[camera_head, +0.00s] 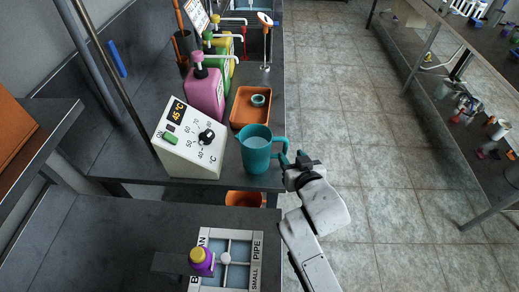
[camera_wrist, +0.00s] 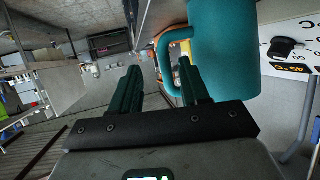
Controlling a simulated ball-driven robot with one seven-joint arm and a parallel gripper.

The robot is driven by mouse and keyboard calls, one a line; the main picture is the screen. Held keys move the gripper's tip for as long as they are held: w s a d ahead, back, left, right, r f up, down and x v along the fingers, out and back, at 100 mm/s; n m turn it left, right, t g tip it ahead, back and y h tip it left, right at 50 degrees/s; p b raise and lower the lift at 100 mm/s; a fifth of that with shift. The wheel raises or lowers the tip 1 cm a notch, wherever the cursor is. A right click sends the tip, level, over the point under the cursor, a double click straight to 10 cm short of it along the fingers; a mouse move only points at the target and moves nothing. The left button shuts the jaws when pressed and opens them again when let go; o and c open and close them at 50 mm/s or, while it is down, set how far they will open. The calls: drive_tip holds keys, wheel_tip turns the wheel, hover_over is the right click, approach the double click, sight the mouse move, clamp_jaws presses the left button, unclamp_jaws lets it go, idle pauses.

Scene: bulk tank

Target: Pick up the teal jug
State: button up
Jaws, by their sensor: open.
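The right finger appears very close to the handle. I cannot tell whether they touch.
A white control box (camera_head: 188,140) with a dial stands just left of the jug. An orange tray (camera_head: 250,107) with a teal ring and a pink pump bottle (camera_head: 205,93) are behind. An orange bin (camera_head: 245,198) is below. The floor aisle (camera_head: 350,110) at right is clear.

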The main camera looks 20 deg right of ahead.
sight(286, 151)
drive_tip(key=shift+a+p+x, duration=0.15)
drive_tip(key=shift+p+x, duration=0.1)
drive_tip(key=shift+x, duration=1.05)
drive_tip(key=shift+a+p+x, duration=0.15)
drive_tip(key=shift+p+x, duration=0.05)
drive_tip(key=shift+x, duration=1.05)
drive_tip(key=shift+c, duration=0.2)
clamp_jaws()
drive_tip(key=shift+w+r, duration=0.1)
drive_tip(key=shift+r, duration=0.05)
